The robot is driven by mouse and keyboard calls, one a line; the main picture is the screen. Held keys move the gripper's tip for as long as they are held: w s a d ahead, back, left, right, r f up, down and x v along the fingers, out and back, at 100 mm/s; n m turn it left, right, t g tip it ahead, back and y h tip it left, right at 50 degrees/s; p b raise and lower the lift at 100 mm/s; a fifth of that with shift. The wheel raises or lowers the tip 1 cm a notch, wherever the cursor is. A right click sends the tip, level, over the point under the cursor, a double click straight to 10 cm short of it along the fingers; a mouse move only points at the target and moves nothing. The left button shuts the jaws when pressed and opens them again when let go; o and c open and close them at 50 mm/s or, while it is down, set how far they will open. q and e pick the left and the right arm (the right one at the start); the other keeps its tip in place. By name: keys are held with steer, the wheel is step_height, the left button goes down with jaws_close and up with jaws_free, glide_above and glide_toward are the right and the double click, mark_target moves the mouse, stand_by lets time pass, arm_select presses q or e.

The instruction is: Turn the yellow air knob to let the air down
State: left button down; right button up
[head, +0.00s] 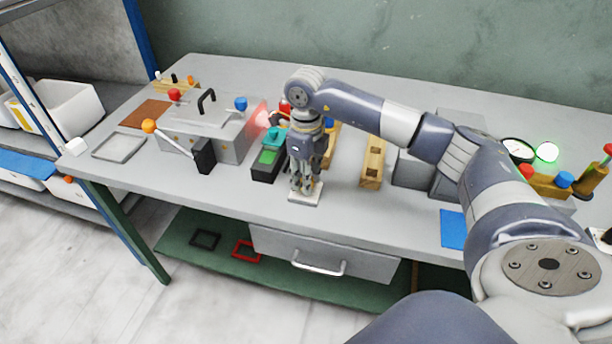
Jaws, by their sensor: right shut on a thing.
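My right gripper (303,190) points straight down at the front edge of the table, right over a small white plate (314,197). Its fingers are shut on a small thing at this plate. The fingers hide that thing, and I cannot make out its colour or shape. I see no yellow knob clearly anywhere else in the head view. A round gauge (517,149) with a white face stands at the right, partly behind my right arm; its reading is too small to tell. My left gripper is not in view.
A grey press box (205,132) with a black handle and an orange-knobbed lever (174,143) stands left. A green-topped block (268,157) is close left of my gripper, a wooden block (373,163) to the right. A green lamp (546,152) glows at right.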

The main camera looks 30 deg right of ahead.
steer(key=o, duration=1.1)
steer(key=shift+r, duration=0.1)
step_height(320, 180, up, 12)
steer(key=shift+f, duration=0.1)
